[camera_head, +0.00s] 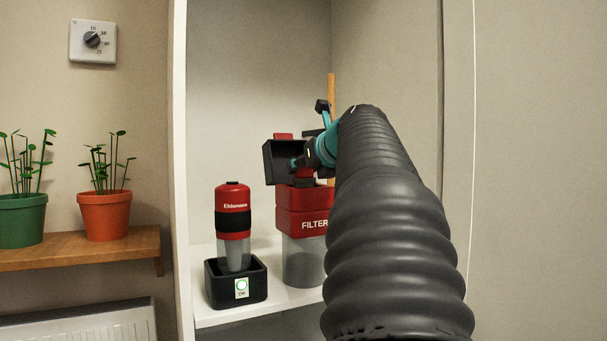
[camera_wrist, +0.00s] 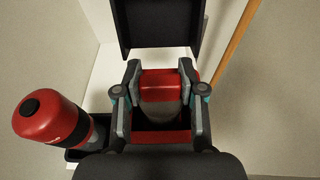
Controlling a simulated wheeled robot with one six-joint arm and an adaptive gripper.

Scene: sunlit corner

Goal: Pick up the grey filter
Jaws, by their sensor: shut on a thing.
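The grey filter (camera_wrist: 160,113) has a red top and a grey body in the wrist view. My gripper (camera_wrist: 160,92) is shut on it, one finger on each side of the red top. The filter is above or partly inside the dark opening of a red container, whose near rim (camera_wrist: 160,138) shows below; how deep it sits I cannot tell. In the head view the container (camera_head: 302,222) is red with "FILTER" lettering above a grey lower part, its black lid (camera_head: 284,162) raised. My arm hides its right side and most of my gripper.
A red and black Elderoma device (camera_head: 233,205) stands in a black base (camera_head: 250,288) left of the container, close to my gripper's left side. Both are on a white shelf (camera_head: 215,318) between upright panels. A wooden pole (camera_head: 331,90) stands behind on the right.

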